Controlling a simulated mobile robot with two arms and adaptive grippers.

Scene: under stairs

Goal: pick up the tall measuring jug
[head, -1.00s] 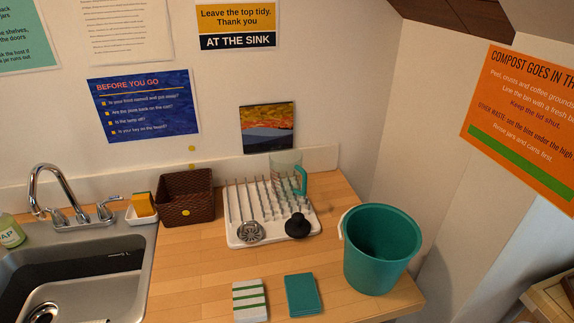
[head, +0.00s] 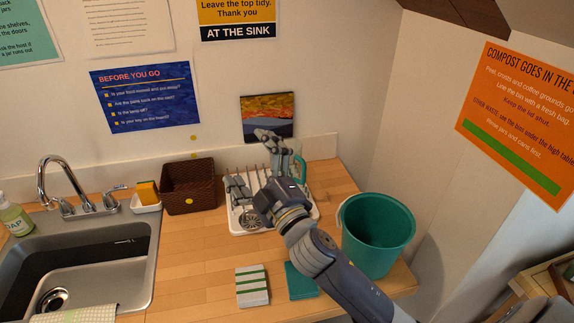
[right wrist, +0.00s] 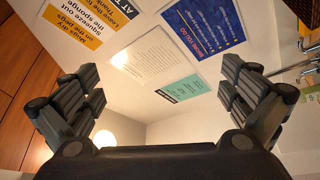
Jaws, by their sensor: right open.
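The tall measuring jug is clear with a teal handle (head: 302,170). It stands at the back right of the white drying rack (head: 234,222), in the head view. My right gripper (head: 248,160) is over the rack, in front of and a little left of the jug, and hides most of its body. The gripper is open and empty; its spread fingers also show in the right wrist view (right wrist: 160,82), where the jug does not appear. I cannot tell whether any finger touches the jug. My left gripper is out of view.
A brown basket (head: 188,185) stands left of the rack. A teal bucket (head: 376,235) stands to the right, near my right arm. The sink (head: 100,270) is at left. A wall rises behind.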

